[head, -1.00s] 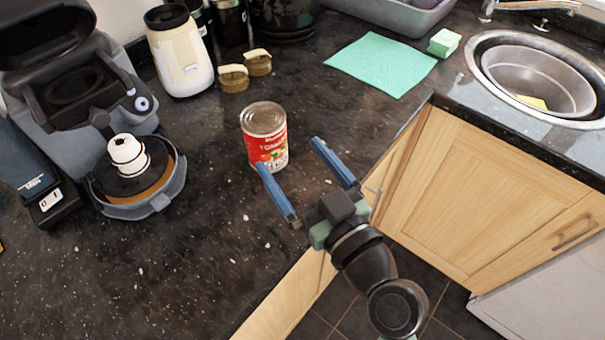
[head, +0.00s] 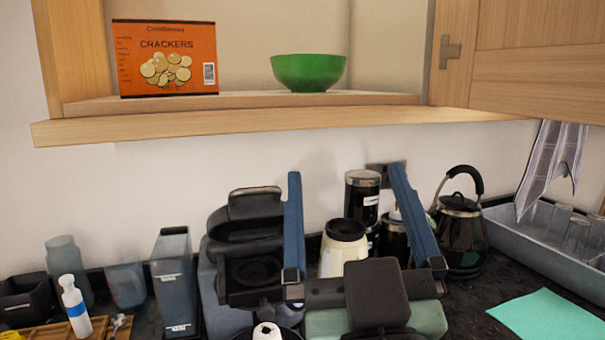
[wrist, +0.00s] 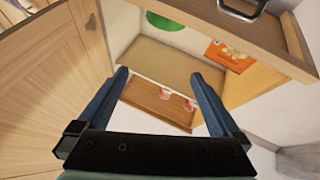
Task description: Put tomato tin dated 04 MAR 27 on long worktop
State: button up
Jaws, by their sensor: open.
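No tomato tin shows clearly now, and no date can be read. In the wrist view, small red-and-white things (wrist: 164,95) show partly at the edge of a wooden shelf (wrist: 150,103) inside the open cupboard; they are too small to identify. My gripper (head: 345,172) is raised, open and empty, in front of the wall and below the cupboard shelf in the head view. Its two blue fingers also show spread in the wrist view (wrist: 159,74). The long worktop (head: 480,306) is dark speckled stone, visible only in part behind my gripper.
An orange crackers box (head: 166,58) and a green bowl (head: 308,72) stand on the cupboard's lower shelf (head: 240,117). The cupboard door (head: 535,60) stands open at right. Below are a coffee machine (head: 245,250), cream jar (head: 343,250), kettle (head: 460,235) and green cloth (head: 545,316).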

jog(key=s+a+r+m+t, duration=0.1)
jog(key=s+a+r, duration=0.1)
jog(key=r, duration=0.3)
jog(key=s+a+r+t, duration=0.2)
jog(key=s+r, duration=0.2)
jog(key=r, duration=0.2)
jog(key=shift+s+r+m+t+h, duration=0.15)
jog(key=shift+r+m+t+h, duration=0.15)
jog(key=shift+m+h, duration=0.1)
jog(key=shift+r, duration=0.1)
notch_tip(320, 180, up, 10)
jog(key=p, duration=1)
jog(key=shift+a, duration=0.1)
